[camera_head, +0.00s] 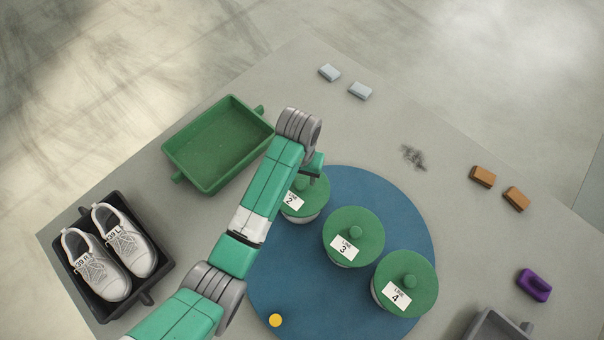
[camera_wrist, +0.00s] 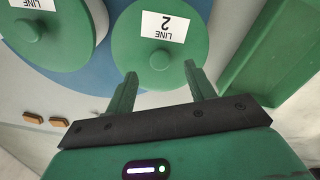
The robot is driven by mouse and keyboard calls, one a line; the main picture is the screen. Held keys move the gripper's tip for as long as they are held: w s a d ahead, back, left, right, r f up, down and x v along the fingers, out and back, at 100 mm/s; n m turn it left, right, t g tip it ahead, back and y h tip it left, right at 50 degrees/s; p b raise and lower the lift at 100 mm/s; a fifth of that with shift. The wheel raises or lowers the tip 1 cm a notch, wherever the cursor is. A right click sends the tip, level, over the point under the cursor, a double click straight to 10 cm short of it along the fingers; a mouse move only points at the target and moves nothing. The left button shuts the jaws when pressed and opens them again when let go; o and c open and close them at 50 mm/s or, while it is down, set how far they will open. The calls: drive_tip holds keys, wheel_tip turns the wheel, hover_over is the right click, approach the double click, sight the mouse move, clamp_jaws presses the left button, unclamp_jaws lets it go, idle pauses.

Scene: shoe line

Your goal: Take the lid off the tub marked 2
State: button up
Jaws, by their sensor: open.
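The tub marked 2 (camera_head: 313,214) stands on the blue round mat (camera_head: 360,190) with its green lid (camera_head: 317,192) on. My arm hides part of this tub in the head view. In the wrist view its lid (camera_wrist: 185,62) shows a white label reading LINE 2, upside down, and a round knob (camera_wrist: 160,60). My gripper (camera_wrist: 160,68) is open and empty, its two fingers pointing at the lid with the knob between their tips in the picture. I cannot tell how high the fingertips are above the knob.
Lidded tubs marked 3 (camera_head: 353,238) and 4 (camera_head: 405,284) stand close by on the mat. An empty green tray (camera_head: 205,180) lies left of my arm. A black tray (camera_head: 140,293) holds two white shoes (camera_head: 103,255). A yellow disc (camera_head: 275,320) lies at the mat's front.

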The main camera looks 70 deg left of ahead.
sight(301, 184)
wheel_tip(301, 184, down, 5)
drive_tip(key=shift+w+a+f+b, duration=0.1)
drive_tip(key=shift+a+b, duration=0.05)
drive_tip(key=shift+b, duration=0.95)
drive_tip(key=c, duration=1)
drive_tip(key=shift+w, duration=0.1)
wheel_tip(301, 184, up, 4)
drive_tip(key=shift+p, duration=0.95)
drive_tip(key=s+d+p, duration=0.1)
drive_tip(key=s+d, duration=0.2)
drive_tip(key=s, duration=0.1)
drive_tip(key=s+d+p, duration=0.1)
drive_tip(key=s+d, duration=0.3)
drive_tip(key=s+d+r+p, duration=0.1)
drive_tip(key=s+d, duration=0.2)
drive_tip(key=s, duration=0.1)
drive_tip(key=shift+s+d+r+p, duration=0.1)
drive_tip(key=shift+d+p, duration=0.1)
drive_tip(key=shift+p, duration=0.1)
